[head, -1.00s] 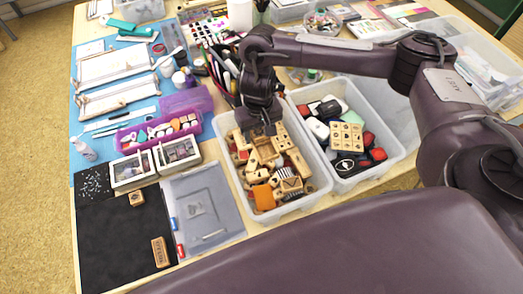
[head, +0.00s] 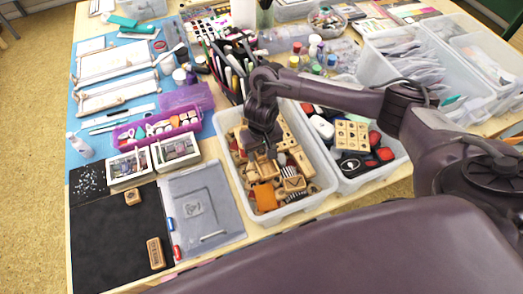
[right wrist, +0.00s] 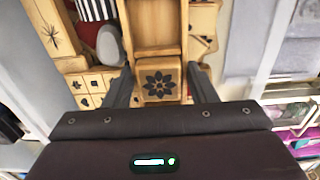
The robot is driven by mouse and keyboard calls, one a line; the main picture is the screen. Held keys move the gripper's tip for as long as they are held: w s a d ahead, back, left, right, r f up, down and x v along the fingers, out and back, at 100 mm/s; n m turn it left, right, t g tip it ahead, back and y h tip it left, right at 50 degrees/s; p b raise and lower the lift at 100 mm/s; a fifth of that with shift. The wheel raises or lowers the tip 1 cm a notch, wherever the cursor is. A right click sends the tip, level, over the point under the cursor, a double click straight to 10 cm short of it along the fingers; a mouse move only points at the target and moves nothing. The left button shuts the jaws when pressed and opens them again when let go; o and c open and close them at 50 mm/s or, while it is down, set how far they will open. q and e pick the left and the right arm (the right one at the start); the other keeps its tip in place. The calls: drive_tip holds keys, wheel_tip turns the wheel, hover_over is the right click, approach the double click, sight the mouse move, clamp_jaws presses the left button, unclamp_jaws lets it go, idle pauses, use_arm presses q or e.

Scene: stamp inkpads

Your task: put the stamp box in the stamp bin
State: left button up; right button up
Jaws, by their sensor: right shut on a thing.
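The stamp bin is a clear plastic bin (head: 319,199) full of wooden stamps, right of centre in the head view. My right gripper (head: 264,152) reaches down into it from above. In the right wrist view its two fingers (right wrist: 160,87) are shut on a light wooden piece with a dark flower print (right wrist: 158,84). A shallow open wooden box (right wrist: 155,25) lies directly beyond that piece; I take it for the stamp box. I cannot tell whether the two are one object. In the head view my gripper hides most of that spot. My left gripper is not in view.
A second clear bin (head: 399,164) with black and red stamps stands right beside the stamp bin. A grey clear case (head: 200,212) and a black mat (head: 112,240) lie to the left.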

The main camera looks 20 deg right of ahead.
drive_tip(key=o, duration=1)
drive_tip(key=shift+f, duration=0.15)
wheel_tip(320, 180, up, 12)
drive_tip(key=p, duration=0.3)
drive_tip(key=shift+p, duration=0.35)
drive_tip(key=shift+s, duration=0.1)
